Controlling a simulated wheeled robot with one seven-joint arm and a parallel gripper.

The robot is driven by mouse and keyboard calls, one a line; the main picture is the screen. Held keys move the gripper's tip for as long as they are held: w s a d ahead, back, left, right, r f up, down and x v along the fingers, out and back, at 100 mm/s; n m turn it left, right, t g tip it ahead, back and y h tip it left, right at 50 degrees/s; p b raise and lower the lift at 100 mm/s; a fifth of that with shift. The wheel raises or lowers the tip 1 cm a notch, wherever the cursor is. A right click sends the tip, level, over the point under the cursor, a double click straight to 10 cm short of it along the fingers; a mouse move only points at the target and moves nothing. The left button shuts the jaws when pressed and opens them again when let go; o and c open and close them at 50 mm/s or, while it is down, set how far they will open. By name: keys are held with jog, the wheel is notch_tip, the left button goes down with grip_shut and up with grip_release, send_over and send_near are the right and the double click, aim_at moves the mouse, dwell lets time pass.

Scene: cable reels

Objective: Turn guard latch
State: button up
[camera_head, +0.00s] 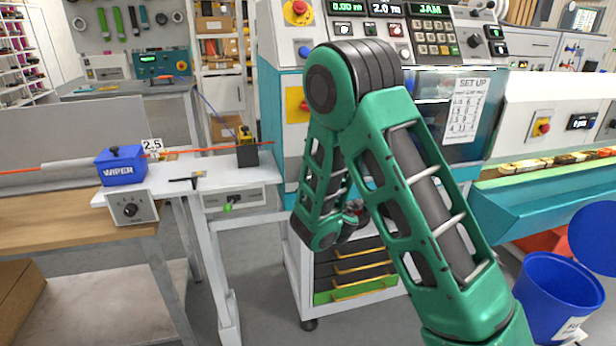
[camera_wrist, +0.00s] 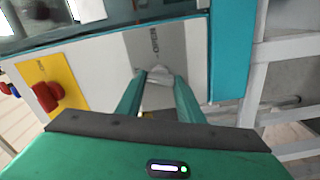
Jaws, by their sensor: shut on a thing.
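In the wrist view, the guard latch (camera_wrist: 157,76) is a small pale piece on a grey plate (camera_wrist: 170,45) with faint lettering. The plate is on the front of a white and teal machine. My gripper (camera_wrist: 160,78) is shut on the latch, with one green finger on each side. The fingertips cover part of it, and its exact angle is hard to tell. In the head view, my green arm stands in front of the machine (camera_head: 290,50), whose display reads JAM. The gripper and the latch are not clearly visible there.
A red knob on a yellow plate (camera_wrist: 47,90) sits left of the latch in the wrist view. A bench with a blue WIPER box (camera_head: 121,168) stands at left. A blue bin (camera_head: 555,295) and a teal trough (camera_head: 540,205) are at right. Drawers (camera_head: 352,275) are below the machine.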

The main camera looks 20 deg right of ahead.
jog(key=shift+d+f+n, duration=0.1)
jog(key=shift+d+n, duration=0.05)
jog(key=shift+n, duration=0.7)
jog(key=shift+d+n, duration=0.15)
jog(key=shift+n, duration=0.7)
jog(key=o, duration=0.9)
jog(key=shift+o, duration=0.8)
jog(key=shift+a, duration=0.1)
